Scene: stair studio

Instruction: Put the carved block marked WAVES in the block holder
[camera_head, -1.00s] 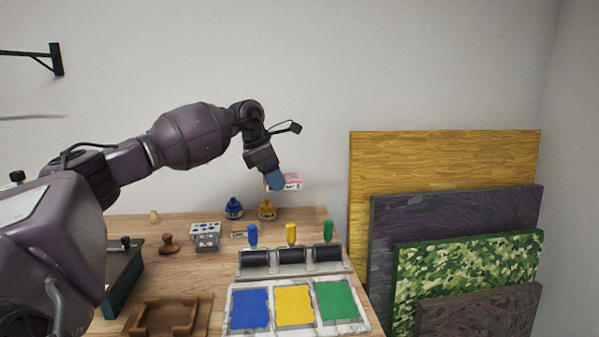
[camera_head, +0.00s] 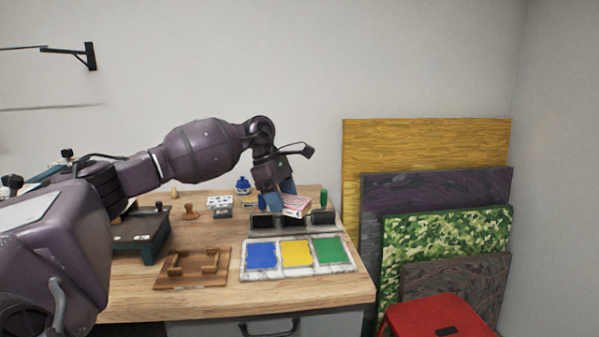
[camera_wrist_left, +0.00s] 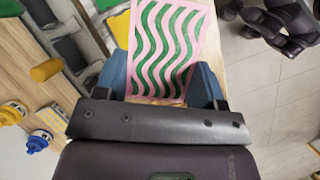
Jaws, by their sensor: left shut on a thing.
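My left gripper (camera_head: 283,192) is shut on the carved block (camera_head: 297,205), with blue fingers on its two sides. In the left wrist view the block (camera_wrist_left: 165,50) shows a pink face with green wavy grooves, between the fingers of the gripper (camera_wrist_left: 163,82). In the head view the block is held in the air in front of the ink rollers, behind the paint tray. Its lettering is too small to read. The wooden block holder (camera_head: 168,283) lies empty on the table, left of the tray and apart from the gripper. My right gripper is not seen.
The paint tray (camera_head: 247,275) has blue, yellow and green pads. The rollers (camera_head: 322,217) stand behind it. A dark press-like box (camera_head: 140,235) is left of the holder, with a wooden stamp (camera_head: 190,212) behind it. A red stool (camera_head: 440,315) stands at the right.

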